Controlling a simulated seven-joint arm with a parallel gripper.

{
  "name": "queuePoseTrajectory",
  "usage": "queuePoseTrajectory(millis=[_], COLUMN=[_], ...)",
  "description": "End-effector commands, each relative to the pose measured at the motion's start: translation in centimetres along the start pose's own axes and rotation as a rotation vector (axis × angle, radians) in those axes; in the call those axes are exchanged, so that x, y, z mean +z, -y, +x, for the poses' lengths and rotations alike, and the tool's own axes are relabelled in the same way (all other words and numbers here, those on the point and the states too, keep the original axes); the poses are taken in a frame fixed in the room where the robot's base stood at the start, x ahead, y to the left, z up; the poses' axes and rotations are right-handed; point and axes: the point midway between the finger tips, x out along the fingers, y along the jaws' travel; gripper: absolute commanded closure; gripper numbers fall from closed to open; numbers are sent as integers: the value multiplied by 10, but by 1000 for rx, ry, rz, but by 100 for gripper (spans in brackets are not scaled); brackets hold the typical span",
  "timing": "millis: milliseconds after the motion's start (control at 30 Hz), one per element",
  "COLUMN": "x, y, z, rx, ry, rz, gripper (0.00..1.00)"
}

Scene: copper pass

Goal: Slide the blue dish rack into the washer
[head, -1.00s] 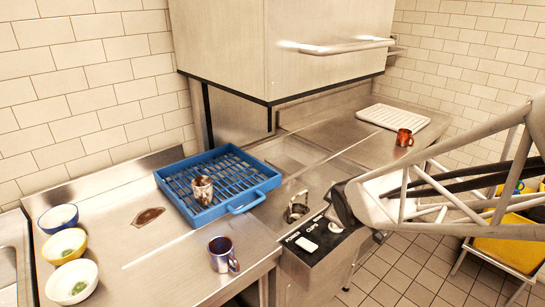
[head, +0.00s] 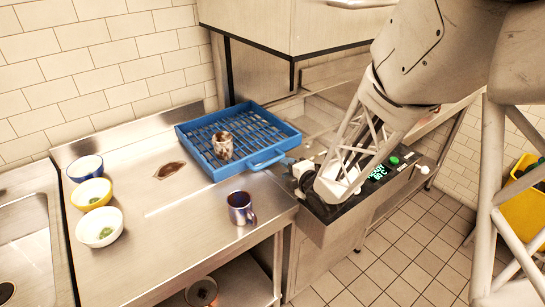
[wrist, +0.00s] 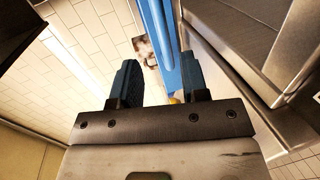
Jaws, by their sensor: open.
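The blue dish rack (head: 262,162) sits on the steel counter at the washer's left side. One brown-stained cup (head: 222,146) stands in it, and a handle juts from its front right side. The washer's box-like hood (head: 290,22) is raised above an open steel bay (head: 318,112) right of the rack. My gripper (wrist: 158,62) is open; in the wrist view a blue rack edge (wrist: 160,38) runs between its fingers, close to the right one. I cannot tell whether they touch. In the head view my arm hides most of the gripper, near the rack's handle.
A metal mug (head: 240,208) stands on the counter in front of the rack. A brown spill (head: 170,171) lies left of the rack. The control panel (head: 385,172) is beside my arm.

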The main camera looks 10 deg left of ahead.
Motion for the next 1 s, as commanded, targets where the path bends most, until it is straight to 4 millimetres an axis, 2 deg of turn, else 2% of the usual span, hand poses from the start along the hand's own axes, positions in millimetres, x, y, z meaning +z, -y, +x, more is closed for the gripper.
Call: queuePoseTrajectory(millis=[200,733,1000], x=[-8,-9,-10], y=[6,6,6], z=[8,10,22], rx=[34,36,36], ry=[-41,-44,-45], rz=[-42,-46,-46], gripper=[59,59,59])
